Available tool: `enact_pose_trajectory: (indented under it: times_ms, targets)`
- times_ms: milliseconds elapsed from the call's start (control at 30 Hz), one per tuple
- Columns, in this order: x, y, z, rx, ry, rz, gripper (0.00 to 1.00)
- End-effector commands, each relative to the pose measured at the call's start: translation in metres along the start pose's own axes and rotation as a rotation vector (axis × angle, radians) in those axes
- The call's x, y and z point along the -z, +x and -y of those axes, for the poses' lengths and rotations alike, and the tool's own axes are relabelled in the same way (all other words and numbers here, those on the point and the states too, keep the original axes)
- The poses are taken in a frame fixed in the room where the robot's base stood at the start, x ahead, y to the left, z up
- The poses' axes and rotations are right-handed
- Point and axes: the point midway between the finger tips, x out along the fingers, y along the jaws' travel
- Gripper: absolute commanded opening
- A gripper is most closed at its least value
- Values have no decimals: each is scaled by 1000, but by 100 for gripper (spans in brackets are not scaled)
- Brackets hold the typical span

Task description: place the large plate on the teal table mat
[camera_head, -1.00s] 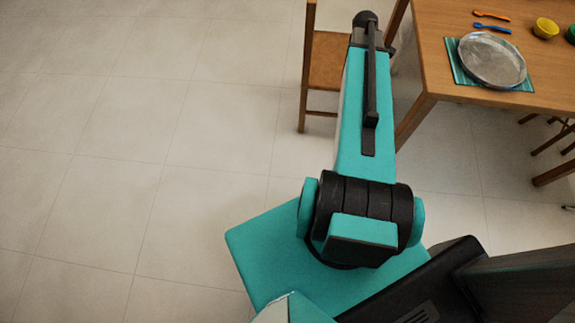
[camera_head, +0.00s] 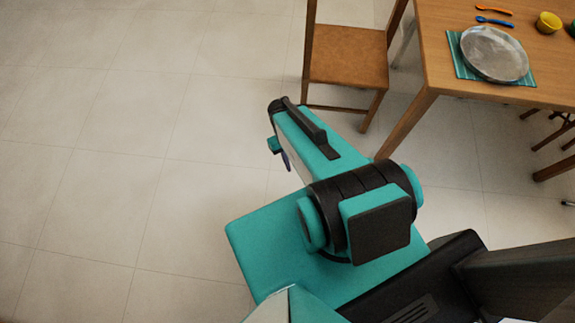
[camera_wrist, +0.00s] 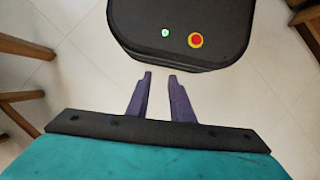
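The large plate (camera_head: 494,54), round and grey metallic, lies flat on the teal table mat (camera_head: 463,68) near the left corner of the wooden table. The mat shows around the plate at its left and lower right edges. My gripper (camera_wrist: 159,77) has two purple fingers standing apart with nothing between them, so it is open and empty. In the head view my arm is folded low over the floor, well left of the table and away from the plate. The wrist view shows neither plate nor mat.
On the wooden table (camera_head: 438,52) lie an orange spoon (camera_head: 480,10) and a blue spoon (camera_head: 495,22), with a yellow cup (camera_head: 548,23) and a green cup (camera_head: 572,30). A wooden chair (camera_head: 348,58) stands left of the table. The floor at left is clear.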

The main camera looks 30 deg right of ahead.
Motion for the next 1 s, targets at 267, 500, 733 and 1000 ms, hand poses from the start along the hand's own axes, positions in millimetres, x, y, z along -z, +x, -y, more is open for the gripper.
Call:
enact_pose_trajectory:
  times_ms: [267, 500, 733, 1000]
  targets:
    - [-40, 42, 48, 1, 52, 68, 21]
    - [-45, 48, 54, 1, 65, 77, 21]
    - [-44, 48, 53, 1, 64, 77, 21]
    - [-44, 47, 53, 1, 63, 76, 21]
